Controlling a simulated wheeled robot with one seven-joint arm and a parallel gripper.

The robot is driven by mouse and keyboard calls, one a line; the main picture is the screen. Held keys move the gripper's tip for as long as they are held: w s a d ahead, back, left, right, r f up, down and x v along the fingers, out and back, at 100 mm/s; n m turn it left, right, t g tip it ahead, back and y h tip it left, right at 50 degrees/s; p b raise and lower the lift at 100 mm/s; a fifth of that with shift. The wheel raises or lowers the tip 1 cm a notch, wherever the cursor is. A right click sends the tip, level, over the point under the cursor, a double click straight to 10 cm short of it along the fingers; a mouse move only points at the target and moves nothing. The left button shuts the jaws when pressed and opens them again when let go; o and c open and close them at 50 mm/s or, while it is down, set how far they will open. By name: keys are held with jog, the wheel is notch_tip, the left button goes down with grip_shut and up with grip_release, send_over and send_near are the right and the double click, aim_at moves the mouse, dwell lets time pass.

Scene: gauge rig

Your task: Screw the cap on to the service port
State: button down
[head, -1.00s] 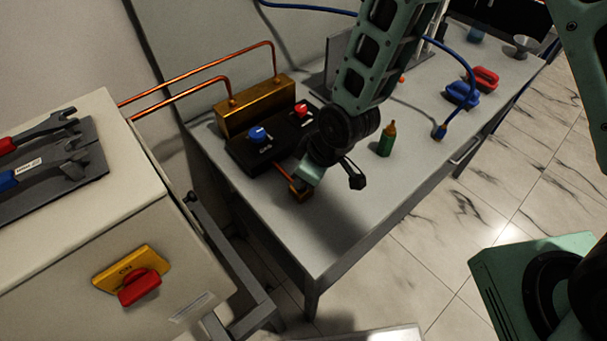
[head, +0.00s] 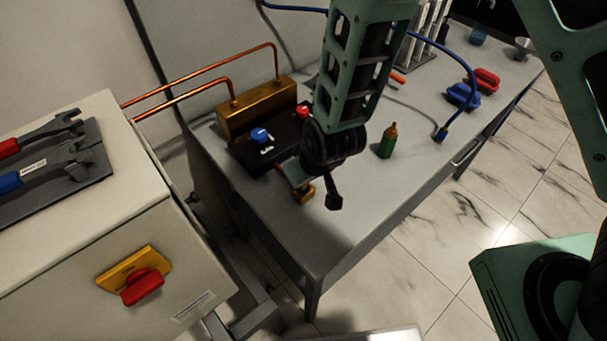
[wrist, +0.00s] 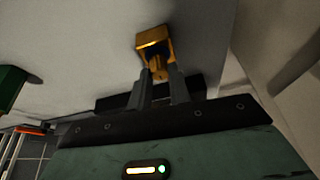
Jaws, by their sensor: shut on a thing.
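The brass service port block (head: 304,191) stands near the front left edge of the bench, partly hidden by my wrist. In the wrist view the block (wrist: 153,40) is straight ahead of my fingertips. My gripper (wrist: 160,74) is shut on a small brass-coloured piece, apparently the cap (wrist: 158,72). The piece sits against or very close to the block's near face. I cannot tell whether it is threaded on. In the head view the fingers and cap are hidden behind my wrist.
A black manifold with a blue knob (head: 260,135) and a red knob (head: 302,112) stands behind. A blue hose (head: 466,75) and blue and red clamps lie farther right. The bench front is clear.

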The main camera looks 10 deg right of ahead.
jog(key=shift+w+d+r+m+t+h+p, duration=0.15)
jog(key=shift+w+m+h+p, duration=0.15)
jog(key=shift+m+p, duration=0.3)
jog(key=shift+w+d+r+m+t+h+p, duration=0.15)
jog(key=shift+w+m+h+p, duration=0.2)
jog(key=shift+m, duration=0.45)
jog(key=shift+s+f, duration=0.1)
jog(key=shift+f, duration=0.05)
jog(key=shift+m+p, duration=0.3)
jog(key=shift+m+h+p, duration=0.25)
jog(key=shift+m+p, duration=0.55)
jog(key=shift+p, duration=0.05)
jog(key=c, duration=1.5)
grip_release()
jog(key=shift+d+f, duration=0.15)
jog(key=shift+s, duration=0.15)
